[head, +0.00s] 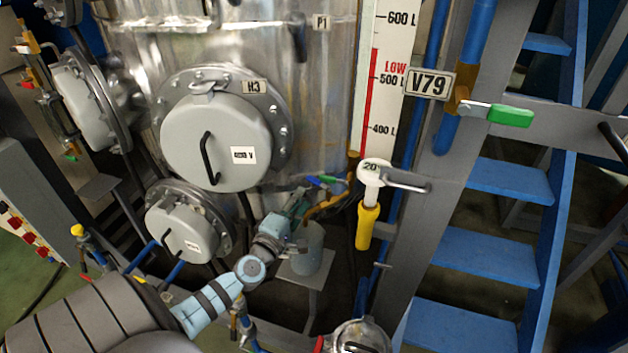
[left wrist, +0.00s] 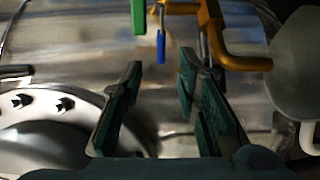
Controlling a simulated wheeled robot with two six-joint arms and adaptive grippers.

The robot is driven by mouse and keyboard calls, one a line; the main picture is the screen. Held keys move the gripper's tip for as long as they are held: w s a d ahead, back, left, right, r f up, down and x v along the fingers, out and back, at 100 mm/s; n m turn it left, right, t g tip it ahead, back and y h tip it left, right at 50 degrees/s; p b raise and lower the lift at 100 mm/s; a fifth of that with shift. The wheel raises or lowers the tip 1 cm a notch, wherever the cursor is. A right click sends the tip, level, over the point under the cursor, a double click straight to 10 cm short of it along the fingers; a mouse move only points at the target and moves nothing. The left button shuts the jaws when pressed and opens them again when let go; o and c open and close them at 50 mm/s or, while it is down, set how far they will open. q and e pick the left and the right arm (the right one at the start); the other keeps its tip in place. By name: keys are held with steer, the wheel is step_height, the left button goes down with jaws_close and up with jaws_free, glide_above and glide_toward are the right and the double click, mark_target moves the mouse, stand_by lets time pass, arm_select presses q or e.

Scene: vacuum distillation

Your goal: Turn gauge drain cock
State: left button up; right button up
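The level gauge (head: 381,75) is a white scale with a red column on the tank's right side. The left wrist view shows the green handle (left wrist: 138,17), the blue handle (left wrist: 161,46) and the brass pipe (left wrist: 238,58). I cannot tell which handle is the drain cock. My left gripper (head: 300,205) is just below and left of them. Its fingers (left wrist: 159,75) are open and empty, with the blue handle just beyond the gap. My right gripper is out of view.
The steel tank (head: 318,90) has a large round cover (head: 215,140) and a smaller one (head: 182,232). A green-handled valve marked V79 (head: 510,116) and blue stairs (head: 490,255) are to the right.

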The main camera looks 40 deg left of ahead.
mark_target(313, 180)
arm_select(q)
steer(key=b+x, duration=0.2)
steer(key=x, duration=0.6)
steer(key=shift+w+f, duration=0.2)
steer(key=shift+w, duration=0.15)
steer(key=shift+w+r, duration=0.1)
steer(key=shift+w, duration=0.15)
jaws_close()
